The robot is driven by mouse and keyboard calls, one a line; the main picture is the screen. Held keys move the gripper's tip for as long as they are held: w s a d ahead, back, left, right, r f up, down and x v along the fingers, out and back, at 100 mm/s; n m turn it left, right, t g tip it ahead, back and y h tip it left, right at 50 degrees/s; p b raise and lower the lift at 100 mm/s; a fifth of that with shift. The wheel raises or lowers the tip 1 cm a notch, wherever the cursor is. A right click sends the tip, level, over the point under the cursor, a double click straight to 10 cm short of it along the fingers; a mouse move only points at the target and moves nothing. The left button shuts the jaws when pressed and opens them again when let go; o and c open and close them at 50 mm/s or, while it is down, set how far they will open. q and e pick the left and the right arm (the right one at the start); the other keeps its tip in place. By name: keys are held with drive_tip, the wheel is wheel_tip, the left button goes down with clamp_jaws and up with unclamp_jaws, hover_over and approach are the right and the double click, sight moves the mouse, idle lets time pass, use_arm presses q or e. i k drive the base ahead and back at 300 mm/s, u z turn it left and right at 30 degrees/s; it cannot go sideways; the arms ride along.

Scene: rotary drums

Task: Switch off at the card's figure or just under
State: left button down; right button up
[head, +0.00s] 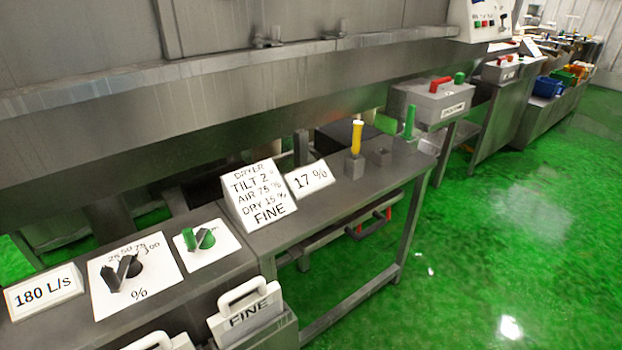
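A white card (258,196) stands on the steel bench and reads DRYER, TILT 2°, AIR 75 %, DRY 15 %, FINE. Beside it on the right a white readout (310,179) shows 17 %. At the left front a white plate carries a dark dial (124,271) with a scale of 25, 50, 75, 100 and a % sign. I cannot tell its exact setting. Right of the dial, a smaller white plate holds a switch (203,239) with a green part at its left and a dark knob. Another readout (43,291) shows 180 L/s. Neither of my grippers is in view.
A white-handled bin (249,312) labelled FINE sits at the bench's front edge. A yellow-handled lever (357,138) and a green lever (409,122) stand upright farther right. A grey box (438,104) with red and green controls lies beyond. The green floor (500,230) at right is clear.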

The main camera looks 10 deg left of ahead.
sight(203, 240)
drive_tip(key=u, duration=0.55)
drive_tip(key=k, duration=1.25)
drive_tip(key=z, duration=0.25)
drive_tip(key=i, duration=0.6)
drive_tip(key=z, duration=0.5)
drive_tip(key=i, duration=0.9)
drive_tip(key=u, duration=0.5)
